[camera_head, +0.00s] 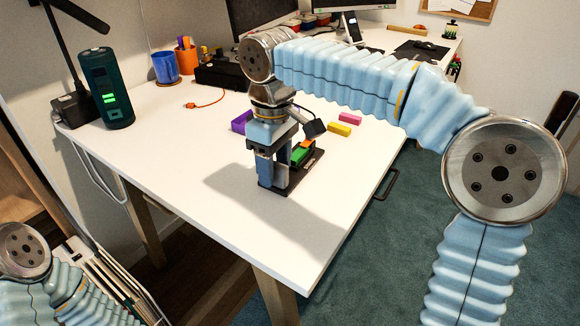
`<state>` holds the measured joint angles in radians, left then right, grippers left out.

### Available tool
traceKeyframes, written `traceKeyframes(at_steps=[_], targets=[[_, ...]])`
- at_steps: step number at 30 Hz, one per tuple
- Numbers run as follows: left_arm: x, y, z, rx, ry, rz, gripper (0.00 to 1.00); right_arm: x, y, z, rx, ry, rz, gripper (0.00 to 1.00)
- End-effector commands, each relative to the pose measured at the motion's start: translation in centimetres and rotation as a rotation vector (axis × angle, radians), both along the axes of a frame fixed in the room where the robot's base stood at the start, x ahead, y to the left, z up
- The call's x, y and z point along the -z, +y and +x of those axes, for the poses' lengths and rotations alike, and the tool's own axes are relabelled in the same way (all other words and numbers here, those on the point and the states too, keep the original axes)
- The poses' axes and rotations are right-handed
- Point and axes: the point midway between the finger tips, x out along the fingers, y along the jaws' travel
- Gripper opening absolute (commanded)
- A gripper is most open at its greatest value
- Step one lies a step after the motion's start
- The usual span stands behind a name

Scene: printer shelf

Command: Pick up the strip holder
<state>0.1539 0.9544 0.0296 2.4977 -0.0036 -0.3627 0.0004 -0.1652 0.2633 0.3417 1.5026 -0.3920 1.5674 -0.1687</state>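The strip holder (310,168) looks like a dark, flat base on the white table, carrying small green and orange pieces. My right gripper (271,180) points straight down at the near left end of the holder, with its fingertips low at about holder height. The gripper hides part of that end. I cannot tell whether the fingers touch the holder or are closed on it. My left arm shows at the bottom left corner, but its gripper is out of view.
A purple block (241,122), a yellow block (339,129) and a pink block (350,117) lie behind the holder. A dark green cylinder (106,88) and a blue cup (165,67) stand at the left. The white table (180,150) is clear in front.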

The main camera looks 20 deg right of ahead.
Motion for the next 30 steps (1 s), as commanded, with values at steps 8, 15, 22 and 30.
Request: traceKeyframes(at_steps=[8,15,22,30], targets=[[0.0,0.0,0.0,0.0,0.0,0.0,0.43,0.0,0.0,0.0,0.0,0.0,0.0,0.09],[0.0,0.0,0.0,0.0,0.0,0.0,0.43,0.0,0.0,0.0,0.0,0.0,0.0,0.0],[-0.1,0.0,0.0,0.0,0.0,0.0,0.43,-0.5,0.0,0.0,0.0,0.0,0.0,0.0],[-0.6,0.0,0.0,0.001,-0.001,-0.001,0.43,-3.1,0.1,0.1,0.0,-0.002,0.001,0.0]])
